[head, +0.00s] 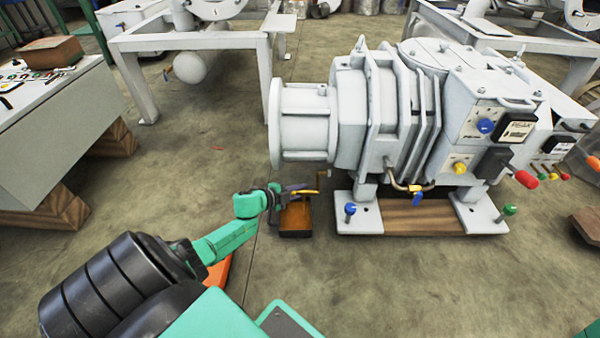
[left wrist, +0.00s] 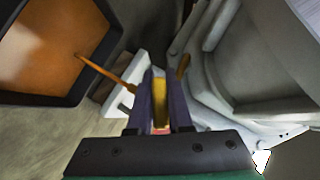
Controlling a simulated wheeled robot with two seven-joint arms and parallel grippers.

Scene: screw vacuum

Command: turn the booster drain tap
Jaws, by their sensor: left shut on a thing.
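The booster drain tap shows a yellow lever (head: 303,192) in the head view, low in front of the grey machine's left flange. In the left wrist view the yellow piece (left wrist: 160,101) stands between my two purple fingers. My left gripper (head: 286,195) is shut on this lever; it also shows in the left wrist view (left wrist: 161,112). A thin orange-brown rod (left wrist: 105,72) runs left from the fingers. The tap's body is mostly hidden by the fingers. My right gripper is not in view.
A dark-rimmed pan with an orange-brown inside (head: 296,220) sits just below the gripper. The grey machine (head: 305,112) stands to the right on white feet and a wooden base.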

